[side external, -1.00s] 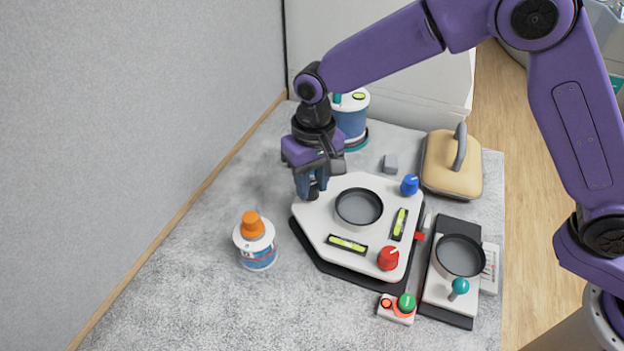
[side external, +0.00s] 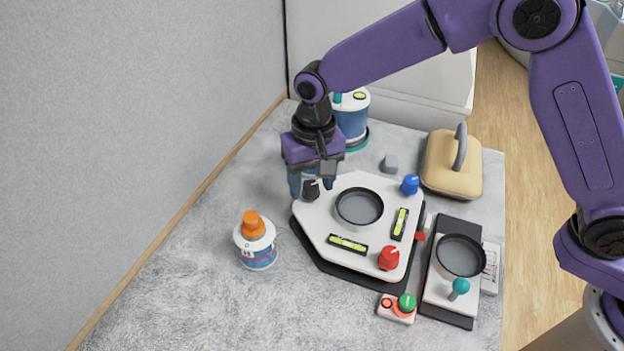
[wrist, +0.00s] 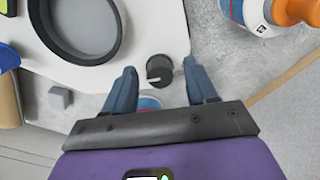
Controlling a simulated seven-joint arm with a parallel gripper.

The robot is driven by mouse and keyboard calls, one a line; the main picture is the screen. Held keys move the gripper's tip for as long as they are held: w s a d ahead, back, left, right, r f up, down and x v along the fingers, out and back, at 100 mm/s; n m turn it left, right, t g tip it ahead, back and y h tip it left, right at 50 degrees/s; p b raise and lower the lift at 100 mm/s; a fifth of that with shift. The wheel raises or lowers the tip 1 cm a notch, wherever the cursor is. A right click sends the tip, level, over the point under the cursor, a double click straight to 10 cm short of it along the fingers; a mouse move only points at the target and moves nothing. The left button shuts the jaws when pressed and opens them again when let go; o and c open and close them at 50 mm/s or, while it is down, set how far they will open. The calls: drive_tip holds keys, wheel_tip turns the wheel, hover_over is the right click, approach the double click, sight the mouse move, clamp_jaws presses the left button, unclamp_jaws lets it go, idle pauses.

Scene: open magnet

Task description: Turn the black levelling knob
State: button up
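The black knob (side external: 311,190) stands on the left corner of the white levelling plate (side external: 345,185). In the wrist view the knob (wrist: 160,71) shows a pale pointer line on its top. My gripper (side external: 311,181) is above that corner with its blue fingers pointing down. In the wrist view my gripper (wrist: 160,67) is open, one finger on each side of the knob. A narrow gap shows between the knob and each finger, so it appears not to be gripped.
The plate also carries a round dish (side external: 359,207), a blue knob (side external: 410,184), a red knob (side external: 388,258) and two spirit levels. An orange-capped bottle (side external: 256,243) stands to the left. A blue container (side external: 350,119) stands close behind my gripper. The grey table is clear at front left.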

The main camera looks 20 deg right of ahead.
sight(316, 186)
wheel_tip(316, 186, up, 17)
drive_tip(key=shift+d+r, duration=0.2)
drive_tip(key=shift+d, duration=0.05)
idle(0.5)
drive_tip(key=shift+s+d, duration=0.1)
idle(0.4)
drive_tip(key=s+d+f+n, duration=0.3)
drive_tip(key=s+d+n, duration=0.1)
drive_tip(key=s+d, duration=0.5)
drive_tip(key=s+d+f+n, duration=0.3)
drive_tip(key=s+d+n, duration=0.1)
drive_tip(key=s+d, duration=0.5)
drive_tip(key=s+d+f+n, duration=0.4)
drive_tip(key=s+d, duration=0.5)
drive_tip(key=d, duration=0.2)
drive_tip(key=shift+d+n, duration=0.15)
drive_tip(key=shift+n, duration=0.25)
